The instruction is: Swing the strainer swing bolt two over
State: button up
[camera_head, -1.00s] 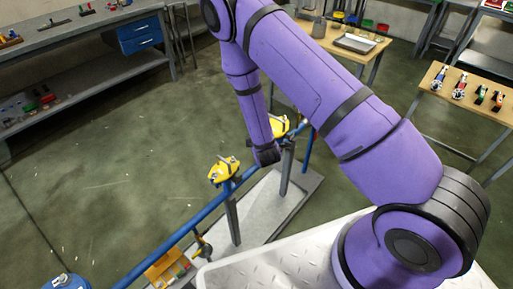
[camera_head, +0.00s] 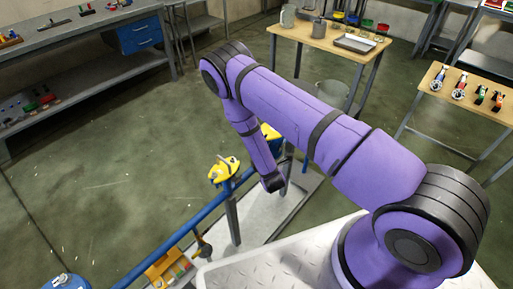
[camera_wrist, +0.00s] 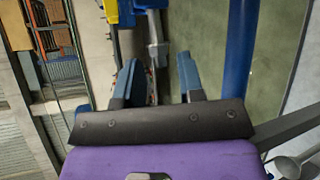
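My gripper (camera_wrist: 158,72) is open in the wrist view, its two blue-grey fingers apart with nothing clearly held between them. A grey metal rod-like part (camera_wrist: 154,40) shows just beyond the fingertips, near a yellow body (camera_wrist: 112,12) at the top edge; I cannot tell whether it is the swing bolt. In the head view, a yellow fitting (camera_head: 222,171) with metal parts on top sits on the blue pipe line. A second yellow fitting (camera_head: 269,131) is partly hidden behind my forearm. My gripper is hidden in the head view, and swing bolt two cannot be made out.
The blue pipe (camera_head: 180,238) runs diagonally on grey posts (camera_head: 234,220) above a pale base plate. A blue pipe (camera_wrist: 240,50) also stands at right in the wrist view. Benches and a wooden table (camera_head: 335,47) stand farther off, with open floor at left.

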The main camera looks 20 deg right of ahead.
jog(key=shift+x, duration=2.6)
jog(key=shift+c, duration=0.4)
grip_shut()
